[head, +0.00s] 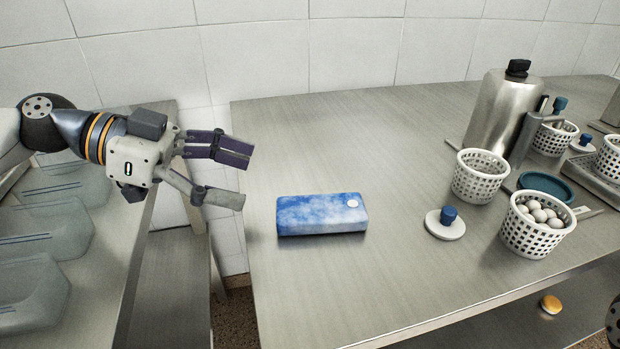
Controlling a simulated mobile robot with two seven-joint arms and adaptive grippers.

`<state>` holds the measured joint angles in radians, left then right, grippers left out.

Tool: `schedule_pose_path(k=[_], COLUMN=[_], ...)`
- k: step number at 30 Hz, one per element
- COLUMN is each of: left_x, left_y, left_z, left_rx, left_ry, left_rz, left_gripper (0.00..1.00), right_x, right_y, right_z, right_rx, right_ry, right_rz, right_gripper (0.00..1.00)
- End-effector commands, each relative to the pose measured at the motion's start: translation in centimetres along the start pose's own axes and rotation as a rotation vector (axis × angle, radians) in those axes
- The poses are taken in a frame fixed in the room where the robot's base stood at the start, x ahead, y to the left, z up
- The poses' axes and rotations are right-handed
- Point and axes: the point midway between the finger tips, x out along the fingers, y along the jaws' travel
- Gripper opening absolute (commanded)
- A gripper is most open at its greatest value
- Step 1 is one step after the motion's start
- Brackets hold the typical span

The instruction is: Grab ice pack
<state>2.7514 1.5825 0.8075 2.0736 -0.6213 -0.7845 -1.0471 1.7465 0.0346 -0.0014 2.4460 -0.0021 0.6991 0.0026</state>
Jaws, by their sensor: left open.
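The ice pack (318,215) is a blue and white rectangular block with a round white cap near its right end. It lies flat on the steel table, near the table's left side. My left gripper (246,176) comes in from the left and is above the table's left edge. Its fingers are spread apart with nothing between them, and it is up and to the left of the ice pack, not touching it. Only a small dark part at the lower right edge may belong to my right arm; the right gripper does not show.
White perforated baskets (480,177) stand at the right; one basket (530,240) holds white balls. A metal canister (497,110), a teal dish (547,184) and a white disc with a blue knob (445,223) are near them. Clear trays (35,290) lie at left, across a gap.

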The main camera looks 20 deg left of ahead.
Motion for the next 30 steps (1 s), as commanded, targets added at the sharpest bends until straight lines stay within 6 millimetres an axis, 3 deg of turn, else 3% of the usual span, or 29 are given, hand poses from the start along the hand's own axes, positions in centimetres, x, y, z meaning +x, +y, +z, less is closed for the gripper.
schedule_pose_path(k=[9,13,19,28,30], left_x=[6.0,7.5,11.2,12.1,12.1], left_y=[0.1,0.1,0.2,0.2,0.2], left_z=[0.7,0.7,1.7,1.2,1.2], left_rx=[-0.006,-0.006,-0.005,-0.002,-0.002], left_ry=[-0.007,-0.004,-0.004,0.002,0.002], left_rz=[0.007,0.005,0.006,0.0,0.0], left_gripper=[0.73,0.73,0.73,0.73,0.6], right_x=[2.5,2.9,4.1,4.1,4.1], right_y=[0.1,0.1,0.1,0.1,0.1], right_z=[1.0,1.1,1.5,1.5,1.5], right_rx=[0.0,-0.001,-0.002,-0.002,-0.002], right_ry=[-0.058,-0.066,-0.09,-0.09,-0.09], right_rz=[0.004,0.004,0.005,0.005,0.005], right_gripper=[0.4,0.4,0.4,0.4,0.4])
